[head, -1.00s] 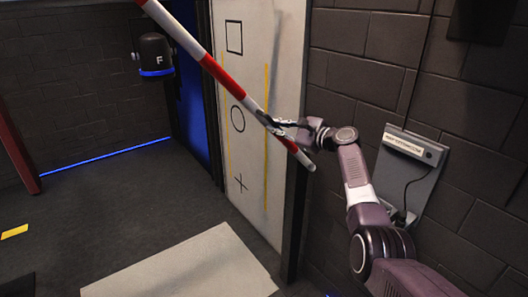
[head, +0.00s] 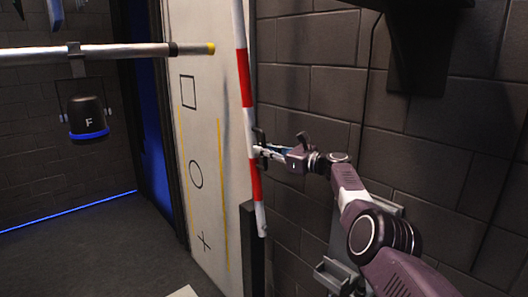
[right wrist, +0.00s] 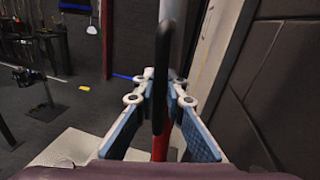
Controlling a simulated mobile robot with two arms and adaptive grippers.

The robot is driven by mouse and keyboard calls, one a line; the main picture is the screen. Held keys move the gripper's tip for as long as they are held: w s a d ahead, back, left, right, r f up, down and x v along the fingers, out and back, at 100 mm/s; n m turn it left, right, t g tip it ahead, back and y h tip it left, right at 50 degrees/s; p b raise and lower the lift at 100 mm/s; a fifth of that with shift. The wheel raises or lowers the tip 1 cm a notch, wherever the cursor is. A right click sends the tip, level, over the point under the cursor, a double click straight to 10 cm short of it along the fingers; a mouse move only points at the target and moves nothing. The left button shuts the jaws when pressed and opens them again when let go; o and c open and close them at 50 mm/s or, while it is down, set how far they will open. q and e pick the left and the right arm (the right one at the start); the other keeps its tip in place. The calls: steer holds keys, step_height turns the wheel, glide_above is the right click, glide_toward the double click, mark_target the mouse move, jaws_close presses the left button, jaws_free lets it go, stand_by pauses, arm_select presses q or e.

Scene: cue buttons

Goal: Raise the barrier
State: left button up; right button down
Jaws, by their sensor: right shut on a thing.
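The barrier (head: 243,80) is a red and white striped pole, now nearly upright in the head view, leaning slightly with its top to the left. Its top runs out of the picture. Its lower end hangs beside a dark post (head: 248,235). My left gripper is not in view.
A pale panel (head: 215,130) with a square, circle and cross stands behind the barrier. A dark block wall (head: 320,90) is close on the right.

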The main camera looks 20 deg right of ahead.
steer(key=shift+a+f, duration=0.1)
steer(key=shift+f, duration=0.15)
steer(key=c, duration=2)
jaws_free()
steer(key=shift+r, duration=0.1)
steer(key=shift+s+d, duration=0.1)
steer(key=shift+d, duration=0.1)
steer(key=shift+s+d, duration=0.15)
steer(key=shift+v, duration=5.7)
